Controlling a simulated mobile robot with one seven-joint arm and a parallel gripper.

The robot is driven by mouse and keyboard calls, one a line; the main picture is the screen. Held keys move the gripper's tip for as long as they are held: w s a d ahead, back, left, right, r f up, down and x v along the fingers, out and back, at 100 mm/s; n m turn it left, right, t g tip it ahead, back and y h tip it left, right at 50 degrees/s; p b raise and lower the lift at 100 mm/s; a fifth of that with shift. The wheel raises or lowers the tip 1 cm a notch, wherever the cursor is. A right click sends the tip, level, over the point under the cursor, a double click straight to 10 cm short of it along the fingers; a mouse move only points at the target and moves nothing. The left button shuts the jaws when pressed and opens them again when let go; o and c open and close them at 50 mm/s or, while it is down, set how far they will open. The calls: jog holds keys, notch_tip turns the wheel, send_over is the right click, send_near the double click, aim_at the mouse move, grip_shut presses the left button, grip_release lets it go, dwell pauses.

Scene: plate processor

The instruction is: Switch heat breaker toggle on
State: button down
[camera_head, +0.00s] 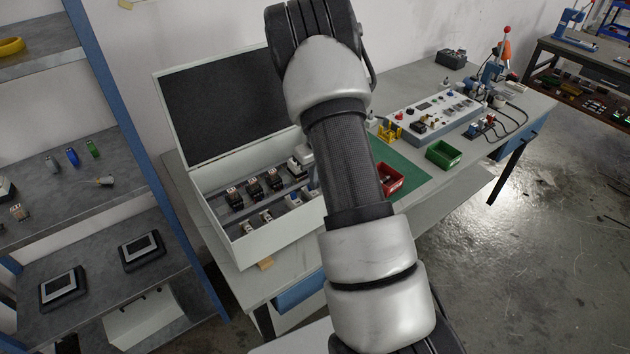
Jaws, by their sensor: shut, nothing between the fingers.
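An open pale electrical box (238,247) stands at the left end of the table, with its dark-faced lid (225,105) raised behind it. Inside is a row of several dark breakers (254,188) with a paler unit (296,168) at the right end. A lower row holds smaller switches (266,216). I cannot tell which one is the heat breaker, nor the position of its toggle. My arm crosses in front of the box's right side.
Right of the box lie a green mat (400,160), a red bin (391,180), a green bin (443,154) and a control panel (432,115) with cables. A blue-posted shelf (95,180) stands close on the left. Open floor (540,240) lies at right.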

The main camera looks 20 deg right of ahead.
jog(key=shift+r, duration=0.25)
notch_tip(320, 180, up, 17)
jog(key=s, duration=0.2)
jog(key=shift+d+r, duration=0.15)
jog(key=shift+d, duration=0.05)
dwell(0.6)
jog(key=s+a+r+n+t+y, duration=0.1)
jog(key=s+a+r+n+t, duration=0.1)
jog(key=s+a+r+n, duration=1.2)
jog(key=s+a+n+t+h, duration=0.1)
jog(key=s+a+n+t, duration=0.1)
jog(key=s+n, duration=1)
jog(key=n, duration=0.7)
jog(key=shift+s+a+f+n, duration=0.15)
jog(key=shift+s+n, duration=0.2)
jog(key=shift+n, duration=0.05)
